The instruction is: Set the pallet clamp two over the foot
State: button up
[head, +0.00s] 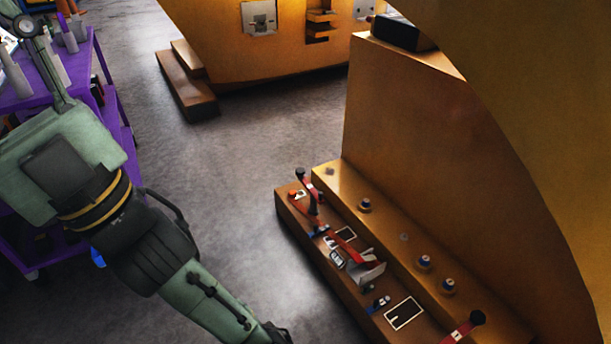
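Several red clamps with black knobs are along the brown stepped ledge at the lower right. One red clamp (313,205) stands tilted at the far end. A second red bar (346,244) lies in the middle, close to a pale bracket (368,269). A third red clamp (463,328) is at the bottom edge, partly cut off. I cannot tell which one is clamp two. No foot can be surely identified; white-outlined dark rectangles, such as this marked patch (404,314), lie on the lower step. My green and black arm runs down to the bottom edge; its gripper is not visible.
Several dark-topped studs (424,262) stand on the upper step (395,224). A tall brown wall (420,130) rises behind it. A purple cart (82,80) with tools stands at the left. Grey floor (235,170) between cart and ledge is open. A small step block (187,88) lies beyond.

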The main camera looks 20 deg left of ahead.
aim_at(310, 184)
jog(key=u, duration=0.55)
jog(key=i+j+z, duration=0.15)
jog(key=i+j, duration=1.9)
jog(key=i, duration=0.15)
